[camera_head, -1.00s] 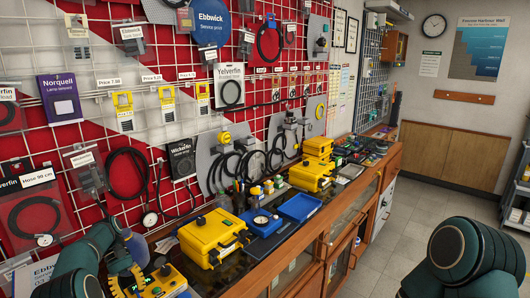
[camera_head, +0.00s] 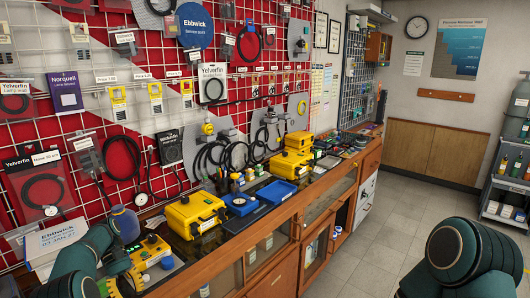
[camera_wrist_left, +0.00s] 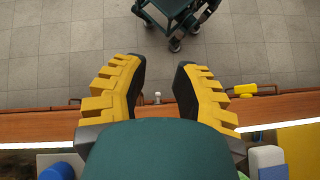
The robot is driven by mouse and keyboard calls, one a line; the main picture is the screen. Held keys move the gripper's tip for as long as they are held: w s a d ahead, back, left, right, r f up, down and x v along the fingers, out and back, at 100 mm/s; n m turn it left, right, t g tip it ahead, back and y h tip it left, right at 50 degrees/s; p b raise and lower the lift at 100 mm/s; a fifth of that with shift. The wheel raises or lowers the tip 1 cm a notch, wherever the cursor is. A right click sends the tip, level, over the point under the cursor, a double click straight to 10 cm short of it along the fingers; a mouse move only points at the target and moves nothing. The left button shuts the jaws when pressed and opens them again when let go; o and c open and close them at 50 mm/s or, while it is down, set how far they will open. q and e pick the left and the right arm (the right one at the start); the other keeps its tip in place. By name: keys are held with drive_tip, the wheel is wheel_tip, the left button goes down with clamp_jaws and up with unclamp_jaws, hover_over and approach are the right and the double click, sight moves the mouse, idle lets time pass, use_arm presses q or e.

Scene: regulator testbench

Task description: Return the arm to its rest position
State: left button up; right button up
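My left arm (camera_head: 85,262) comes in at the lower left of the head view, bent over the near end of the workbench. Its yellow-fingered left gripper (camera_head: 112,286) is low beside the yellow device there and partly cut off by the frame's bottom. In the left wrist view the gripper (camera_wrist_left: 160,78) is open, its two yellow fingers wide apart with nothing between them. The workbench front edge and the tiled floor show below the fingers. My right arm (camera_head: 475,262) shows as a dark green link at the lower right of the head view. Its gripper is out of view.
Near the left arm are a blue bottle (camera_head: 125,223), a white box (camera_head: 58,242) and a yellow device (camera_head: 150,256). A yellow case (camera_head: 195,214) and blue tray (camera_head: 275,192) stand farther along. The floor (camera_head: 385,235) is open; a shelf cart (camera_head: 508,185) stands at right.

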use_arm(q)
drive_tip(key=s+d+f+m+t+y+b, duration=0.1)
drive_tip(key=s+d+f+t, duration=0.15)
drive_tip(key=d+f, duration=0.6)
drive_tip(key=s+d+f+m+t+y+b, duration=0.1)
drive_tip(key=s+d+f+m+t, duration=0.15)
drive_tip(key=d+f, duration=0.6)
drive_tip(key=s+d+f+m+t+b, duration=0.1)
drive_tip(key=s+d+t, duration=0.1)
drive_tip(key=s+d, duration=0.3)
drive_tip(key=s+d+m+t+b, duration=0.1)
drive_tip(key=s+d, duration=0.5)
drive_tip(key=s, duration=0.7)
drive_tip(key=shift+f+t+y, duration=0.4)
drive_tip(key=shift+t, duration=0.1)
use_arm(e)
drive_tip(key=f, duration=0.1)
drive_tip(key=s+f, duration=0.1)
drive_tip(key=f, duration=0.2)
drive_tip(key=shift+s+d+f, duration=0.15)
drive_tip(key=shift+s+d, duration=0.05)
drive_tip(key=shift+s, duration=0.05)
